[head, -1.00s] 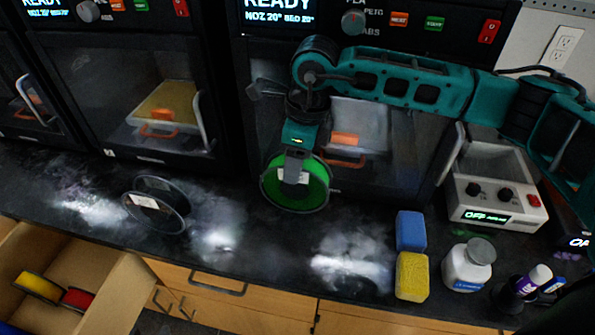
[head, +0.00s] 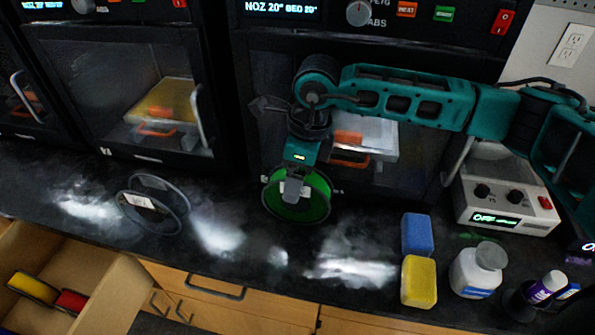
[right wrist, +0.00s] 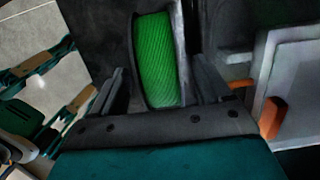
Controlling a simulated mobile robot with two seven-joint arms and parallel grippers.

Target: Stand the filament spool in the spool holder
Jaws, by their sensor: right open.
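A green filament spool (head: 313,203) stands upright on the dark counter in front of the middle printer. Small light knobs show at its two sides; I cannot make out whether they belong to a spool holder. My right gripper (head: 292,190) reaches down over the spool from above. In the right wrist view the green spool (right wrist: 157,65) lies between the two fingers of the right gripper (right wrist: 162,88), which are open with a gap on each side. The lower part of the spool is hidden there. My left gripper is not in view.
A dark two-ringed spool (head: 178,203) with a white label stands to the left. A blue sponge (head: 417,234), a yellow sponge (head: 419,281) and a white bottle (head: 475,271) stand at the right. An open drawer (head: 118,290) holds yellow and red spools. The counter between is clear.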

